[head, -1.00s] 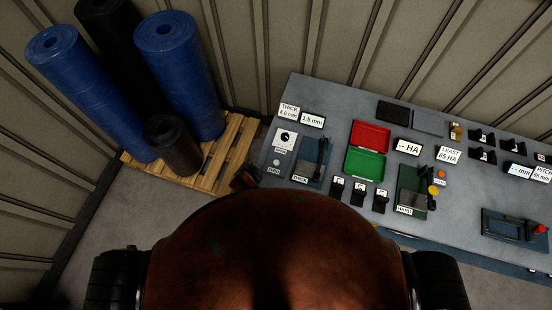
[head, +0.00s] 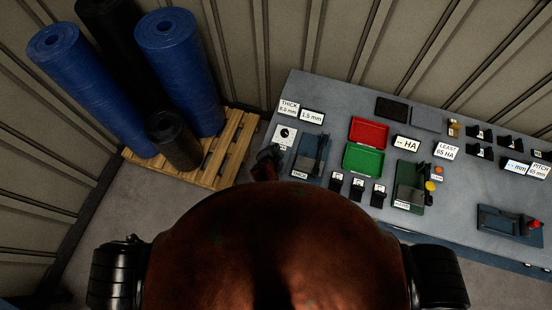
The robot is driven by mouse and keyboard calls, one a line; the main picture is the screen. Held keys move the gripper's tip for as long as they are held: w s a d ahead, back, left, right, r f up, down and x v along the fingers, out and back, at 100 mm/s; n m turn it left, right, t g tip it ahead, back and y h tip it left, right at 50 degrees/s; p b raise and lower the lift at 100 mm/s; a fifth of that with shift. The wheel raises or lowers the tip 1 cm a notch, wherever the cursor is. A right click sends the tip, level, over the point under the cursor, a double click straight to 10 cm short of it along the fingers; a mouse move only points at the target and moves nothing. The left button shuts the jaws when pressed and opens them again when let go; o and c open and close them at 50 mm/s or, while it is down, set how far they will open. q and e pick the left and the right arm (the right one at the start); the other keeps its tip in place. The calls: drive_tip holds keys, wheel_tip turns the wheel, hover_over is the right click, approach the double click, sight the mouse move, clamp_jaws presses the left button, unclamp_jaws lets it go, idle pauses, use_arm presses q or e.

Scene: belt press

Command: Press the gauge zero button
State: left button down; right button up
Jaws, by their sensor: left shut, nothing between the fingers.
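The white gauge panel (head: 286,132) with a dark dial knob stands at the left end of the grey bench. In the earlier view a small round button labelled ZERO shows at the panel's lower end. My left gripper (head: 271,152) now covers that lower end, so the button is hidden. The gripper is shut and empty, its tip over or very close to the panel. I cannot tell whether it touches the button. The blue thickness gauge (head: 308,158) sits just right of the panel. The display (head: 312,116) behind it reads 1.5 mm. My right gripper is out of view.
A red tray (head: 370,132) and a green tray (head: 363,159) lie mid-bench. Black clamps, a green hardness stand (head: 405,194) and a blue device (head: 500,222) sit further right. A wooden pallet (head: 236,140) with blue and black rolls stands left of the bench.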

use_arm(q)
wheel_tip(320, 180, down, 7)
drive_tip(key=b, duration=0.6)
drive_tip(key=shift+f+b, duration=0.1)
drive_tip(key=shift+b, duration=0.2)
drive_tip(key=shift+f+b, duration=0.3)
drive_tip(key=shift+f, duration=0.2)
idle(0.4)
drive_tip(key=shift+f, duration=0.45)
drive_tip(key=shift+f+b, duration=0.3)
drive_tip(key=shift+f, duration=0.15)
idle(0.6)
drive_tip(key=shift+r+p, duration=0.9)
drive_tip(key=shift+p, duration=0.1)
